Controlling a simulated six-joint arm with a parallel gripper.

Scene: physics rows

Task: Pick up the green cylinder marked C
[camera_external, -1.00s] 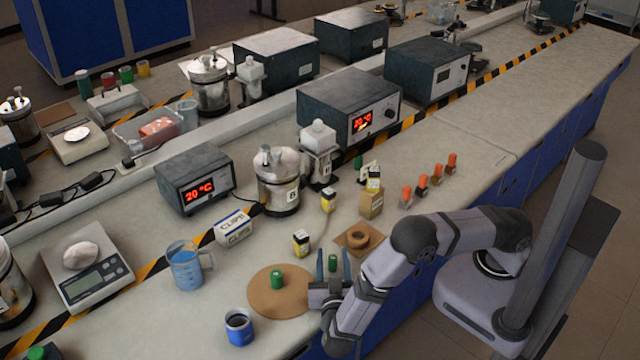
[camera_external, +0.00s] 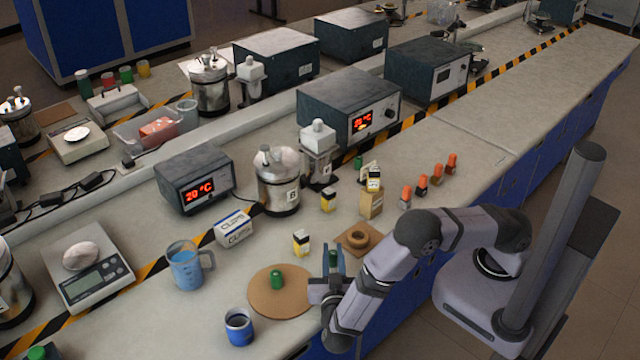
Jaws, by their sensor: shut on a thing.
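A second green cylinder (camera_external: 277,280) stands upright on a round brown mat (camera_external: 262,303), left of my gripper. A third green object (camera_external: 358,161) stands farther back, beside a white and grey device.
A brown ring on a square pad (camera_external: 358,238) lies just behind my gripper. A yellow-black bottle (camera_external: 301,243) and a blue cup (camera_external: 239,327) stand nearby. Several orange-topped bottles (camera_external: 421,184) stand to the right. The bench behind these bottles is clear.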

